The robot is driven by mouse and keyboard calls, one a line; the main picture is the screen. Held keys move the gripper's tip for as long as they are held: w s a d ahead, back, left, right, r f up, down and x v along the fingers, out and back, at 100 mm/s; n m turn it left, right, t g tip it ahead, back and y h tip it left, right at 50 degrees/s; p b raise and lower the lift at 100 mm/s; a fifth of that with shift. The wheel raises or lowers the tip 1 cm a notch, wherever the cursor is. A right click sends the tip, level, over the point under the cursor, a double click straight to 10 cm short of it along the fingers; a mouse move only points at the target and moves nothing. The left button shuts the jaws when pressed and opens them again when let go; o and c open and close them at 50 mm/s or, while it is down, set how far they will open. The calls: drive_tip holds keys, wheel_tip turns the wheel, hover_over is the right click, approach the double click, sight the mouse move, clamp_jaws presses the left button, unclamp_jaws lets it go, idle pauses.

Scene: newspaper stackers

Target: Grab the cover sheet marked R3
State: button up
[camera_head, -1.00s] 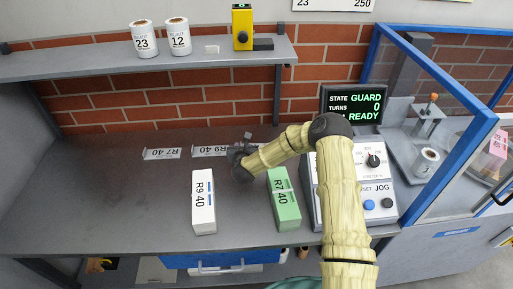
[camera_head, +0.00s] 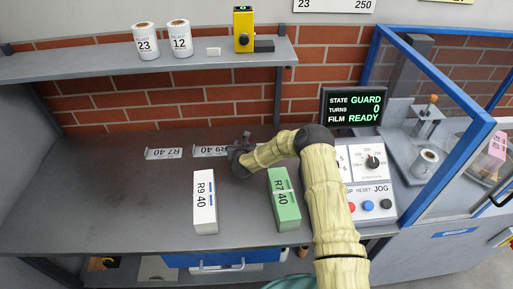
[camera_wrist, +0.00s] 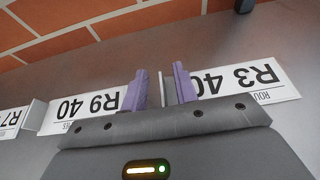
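The cover sheet marked R3 40 (camera_wrist: 258,84) lies flat on the bench in the wrist view, upside down and just right of my gripper's fingers. My gripper (camera_wrist: 160,88) shows two purple fingers, apart, with a thin pale upright edge between them. I cannot tell whether the fingers touch that edge. The cover sheet marked R9 40 (camera_wrist: 85,112) lies left of the fingers. In the head view my gripper (camera_head: 243,148) is at the back of the bench, and the R3 sheet is hidden behind my arm.
An R7 40 sheet (camera_head: 164,153) lies farther left. A white R9 bundle (camera_head: 205,202) and a green R7 bundle (camera_head: 284,200) stand in front. The control panel (camera_head: 372,190) is to the right, below a screen (camera_head: 352,106). The left bench is clear.

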drive_tip(key=shift+x, duration=0.8)
drive_tip(key=shift+c, duration=0.2)
clamp_jaws()
